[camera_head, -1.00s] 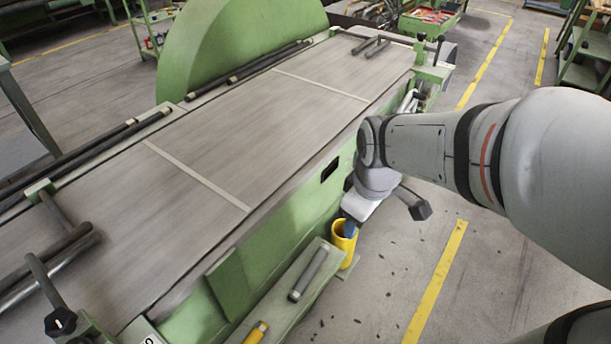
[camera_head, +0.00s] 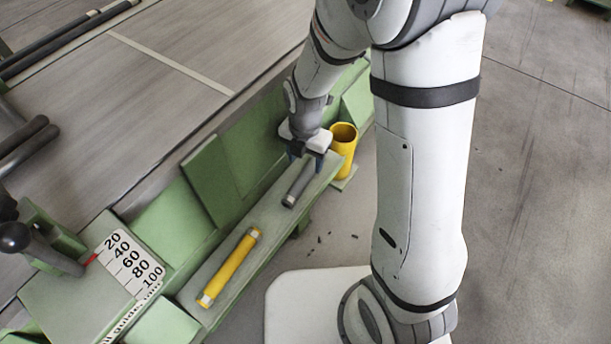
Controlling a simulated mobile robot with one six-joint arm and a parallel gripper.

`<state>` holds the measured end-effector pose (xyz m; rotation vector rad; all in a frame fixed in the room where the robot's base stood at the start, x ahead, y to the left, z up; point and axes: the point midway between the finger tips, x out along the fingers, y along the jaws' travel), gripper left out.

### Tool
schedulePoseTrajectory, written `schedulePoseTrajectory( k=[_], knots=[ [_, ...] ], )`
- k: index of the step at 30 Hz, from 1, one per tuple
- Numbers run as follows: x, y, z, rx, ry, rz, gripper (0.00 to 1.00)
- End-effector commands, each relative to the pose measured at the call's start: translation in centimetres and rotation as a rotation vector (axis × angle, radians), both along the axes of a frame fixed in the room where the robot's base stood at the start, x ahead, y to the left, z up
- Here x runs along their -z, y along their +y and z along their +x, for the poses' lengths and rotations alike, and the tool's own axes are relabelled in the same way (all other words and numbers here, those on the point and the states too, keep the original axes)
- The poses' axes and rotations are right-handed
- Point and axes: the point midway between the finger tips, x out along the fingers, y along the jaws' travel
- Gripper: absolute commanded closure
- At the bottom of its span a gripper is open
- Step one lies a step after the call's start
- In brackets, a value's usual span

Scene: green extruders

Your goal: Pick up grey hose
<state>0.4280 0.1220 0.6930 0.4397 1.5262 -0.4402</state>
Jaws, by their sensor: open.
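The grey hose (camera_head: 298,184) is a short dark grey tube with a light band near its front end. It lies on the narrow green shelf (camera_head: 213,232) along the machine's side. My gripper (camera_head: 304,158) is open and points down over the far end of the hose. Its fingers are dark and small in this view. The gripper hides the hose's far end, and I cannot tell whether the fingers are around it or above it.
A yellow hose (camera_head: 230,267) lies nearer on the same shelf. A yellow cup-like cylinder (camera_head: 343,139) stands just right of my gripper. The green machine (camera_head: 235,155) rises close on the left, with a scale plate (camera_head: 128,262) and a lever (camera_head: 38,245).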

Motion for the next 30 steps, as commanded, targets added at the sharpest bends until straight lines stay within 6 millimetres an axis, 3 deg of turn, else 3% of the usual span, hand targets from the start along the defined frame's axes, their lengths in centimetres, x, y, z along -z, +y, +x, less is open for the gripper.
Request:
schedulePoseTrajectory(
  k=[10,19,30],
  knots=[
    [4.9,0.0,-0.4,0.001,0.002,-0.001,0.43],
    [5.3,0.0,-0.3,0.001,-0.001,-0.001,0.43],
    [5.3,0.1,-0.4,0.001,0.0,0.0,0.72]
  ],
)
